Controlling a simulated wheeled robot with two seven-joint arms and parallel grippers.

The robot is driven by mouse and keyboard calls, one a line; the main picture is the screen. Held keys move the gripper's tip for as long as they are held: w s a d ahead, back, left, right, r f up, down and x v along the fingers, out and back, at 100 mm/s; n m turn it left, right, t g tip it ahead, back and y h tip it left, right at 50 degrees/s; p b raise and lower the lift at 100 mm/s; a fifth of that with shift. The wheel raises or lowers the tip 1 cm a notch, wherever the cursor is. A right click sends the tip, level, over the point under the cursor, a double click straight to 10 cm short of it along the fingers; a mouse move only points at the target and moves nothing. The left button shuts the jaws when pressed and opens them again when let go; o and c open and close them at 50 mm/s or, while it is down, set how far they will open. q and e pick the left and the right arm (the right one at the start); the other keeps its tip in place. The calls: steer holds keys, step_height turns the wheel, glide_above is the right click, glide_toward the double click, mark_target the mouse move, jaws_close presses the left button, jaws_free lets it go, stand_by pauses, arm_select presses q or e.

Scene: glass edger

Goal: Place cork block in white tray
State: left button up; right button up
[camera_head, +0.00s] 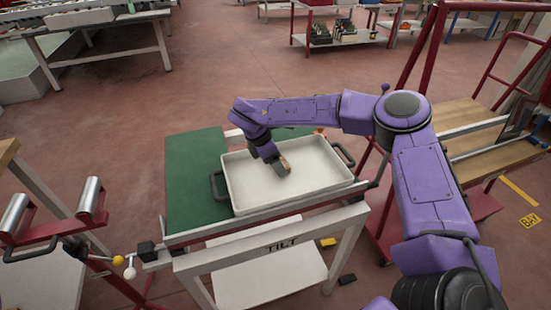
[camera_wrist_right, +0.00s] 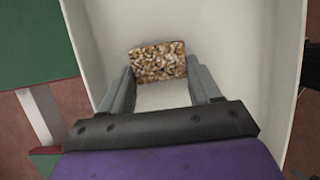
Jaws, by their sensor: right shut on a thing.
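The white tray (camera_head: 240,188) with dark side handles stands on the green-topped tilt table in the head view. My right gripper (camera_head: 283,167) reaches down into the tray's space, near its middle. It is shut on the cork block (camera_wrist_right: 158,62), a speckled brown piece between the two grey fingers in the right wrist view. In the head view only a small brown edge of the block shows at the fingertips. The tray's pale inside (camera_wrist_right: 230,45) surrounds the block in the wrist view. I cannot tell whether the block touches the tray floor. My left gripper is not in view.
The green table top (camera_head: 195,165) is bare left of the tray. A roller stand (camera_head: 60,215) is at the left. A red-framed stand with a wooden top (camera_head: 465,120) is at the right. Benches and a shelf cart (camera_head: 340,38) stand farther back.

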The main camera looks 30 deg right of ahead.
steer(key=shift+f+b, duration=0.25)
steer(key=shift+b, duration=0.05)
steer(key=o, duration=1)
steer(key=shift+r, duration=0.25)
steer(key=shift+w+a+r, duration=0.1)
steer(key=shift+a+r, duration=0.1)
steer(key=shift+r, duration=0.1)
steer(key=b+v, duration=0.1)
steer(key=v, duration=1)
steer(key=shift+a+r, duration=0.1)
steer(key=shift+a, duration=0.05)
